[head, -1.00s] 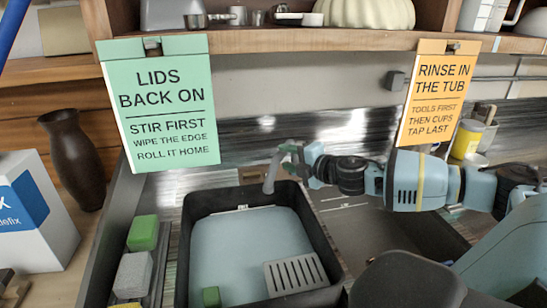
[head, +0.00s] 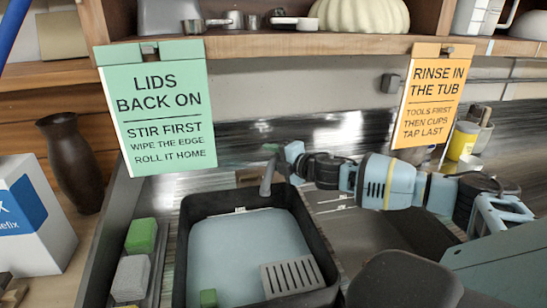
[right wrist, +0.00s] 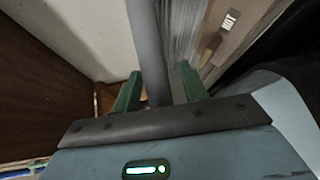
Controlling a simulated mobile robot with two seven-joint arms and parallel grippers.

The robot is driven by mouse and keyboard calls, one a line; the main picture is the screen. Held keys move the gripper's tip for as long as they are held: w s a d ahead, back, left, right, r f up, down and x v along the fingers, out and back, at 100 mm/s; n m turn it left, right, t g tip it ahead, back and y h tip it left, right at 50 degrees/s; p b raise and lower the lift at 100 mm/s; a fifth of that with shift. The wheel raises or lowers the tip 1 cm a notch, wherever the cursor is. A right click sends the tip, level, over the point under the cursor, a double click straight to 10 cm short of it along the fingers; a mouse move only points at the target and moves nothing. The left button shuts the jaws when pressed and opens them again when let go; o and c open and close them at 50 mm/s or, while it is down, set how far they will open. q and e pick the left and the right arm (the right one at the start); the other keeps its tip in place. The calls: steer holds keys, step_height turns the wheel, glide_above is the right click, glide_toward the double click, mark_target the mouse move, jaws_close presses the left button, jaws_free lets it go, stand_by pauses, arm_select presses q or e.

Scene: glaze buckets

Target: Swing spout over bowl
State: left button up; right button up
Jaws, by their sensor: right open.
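The grey spout (head: 267,180) stands at the far edge of the black tub (head: 333,262), its lower end by the tub's back rim. My right gripper (head: 273,152) is at the upper part of the spout, reaching in from the right. In the right wrist view, the spout (right wrist: 145,45) runs between the two green fingers (right wrist: 152,92). The fingers are apart, with a gap visible on the left of the spout. The spout's base is hidden. My left gripper does not show.
A green sponge (head: 141,236) is at left. Two signs hang from the shelf above (head: 300,40).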

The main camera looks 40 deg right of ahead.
jaws_close()
